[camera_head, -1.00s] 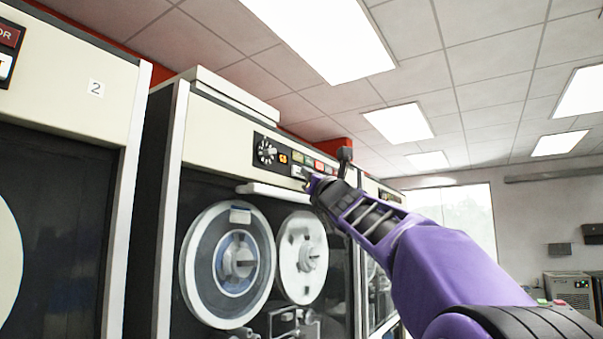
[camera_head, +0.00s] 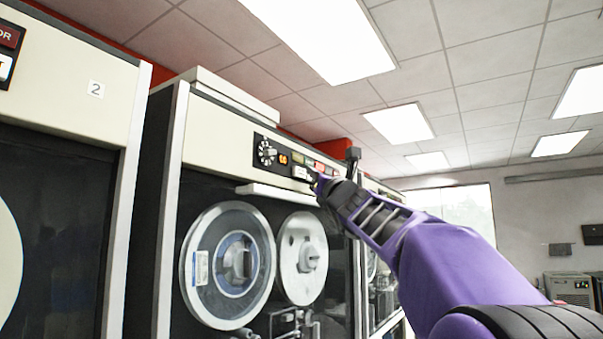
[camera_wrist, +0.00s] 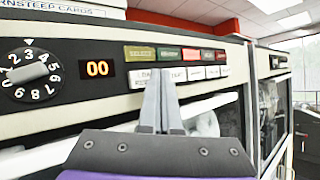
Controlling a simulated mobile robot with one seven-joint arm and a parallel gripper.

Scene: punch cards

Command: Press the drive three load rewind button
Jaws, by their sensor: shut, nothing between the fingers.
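The load rewind button (camera_wrist: 145,79) is the leftmost white button in the lower row on the drive's panel, seen in the wrist view. My finger tips cover part of its right side. In the head view the white button row (camera_head: 300,172) is small and its lettering is unreadable. My gripper (camera_wrist: 162,76) is shut and empty, its fingers pointing up at the panel around the right edge of the button; it also shows in the head view (camera_head: 316,181), just right of and below the row. I cannot tell whether the tips touch the panel.
A numbered dial (camera_wrist: 30,70) with 3 near its top mark and an orange "00" display (camera_wrist: 97,69) lie left of the buttons. Coloured lamps (camera_wrist: 192,54) sit above. A white ledge (camera_head: 277,194) juts out below the panel, above the tape reels (camera_head: 233,262). Drive 2 (camera_head: 70,85) stands left.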

